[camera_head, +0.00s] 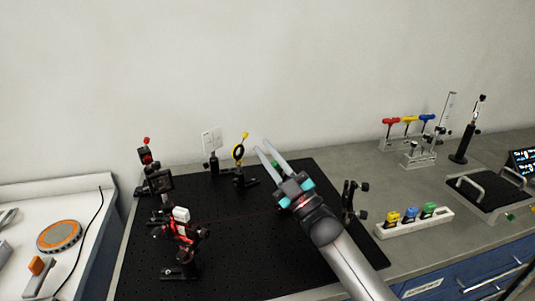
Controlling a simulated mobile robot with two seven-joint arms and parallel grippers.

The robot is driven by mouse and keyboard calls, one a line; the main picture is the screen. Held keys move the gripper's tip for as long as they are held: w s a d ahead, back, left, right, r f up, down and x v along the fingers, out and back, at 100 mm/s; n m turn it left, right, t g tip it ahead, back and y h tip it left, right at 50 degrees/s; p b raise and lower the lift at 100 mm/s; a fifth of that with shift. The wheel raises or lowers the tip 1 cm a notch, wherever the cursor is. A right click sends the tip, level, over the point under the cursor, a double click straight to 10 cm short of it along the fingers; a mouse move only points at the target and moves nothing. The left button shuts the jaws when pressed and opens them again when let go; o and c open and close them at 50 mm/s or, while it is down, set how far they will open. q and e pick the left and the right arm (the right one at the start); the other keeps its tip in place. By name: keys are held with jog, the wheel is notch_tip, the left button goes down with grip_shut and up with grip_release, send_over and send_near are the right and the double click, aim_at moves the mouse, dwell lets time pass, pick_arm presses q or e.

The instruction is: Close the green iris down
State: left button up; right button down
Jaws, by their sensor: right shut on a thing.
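My right gripper (263,147) reaches in from the lower right over the black optical breadboard (230,268). Its two pale fingers point up and left, with a narrow gap between them. A small green part (275,164), seemingly the green iris's lever, shows right at the fingers. The jaws are shut on it as far as I can tell. The green iris's ring and post are mostly hidden behind the gripper. A yellow-levered iris (239,154) stands just left of the fingertips. A red-levered iris (146,155) stands at the far left. My left gripper is not in view.
A red-and-white optic mount (180,222) stands at the board's left front. A black mount (348,200) stands right of my wrist. A white holder (413,222) carries yellow, blue and green pieces. Red, yellow and blue-handled tools (408,121) stand behind it.

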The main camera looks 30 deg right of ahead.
jog(key=c, duration=0.8)
grip_release()
jog(key=shift+c, duration=0.2)
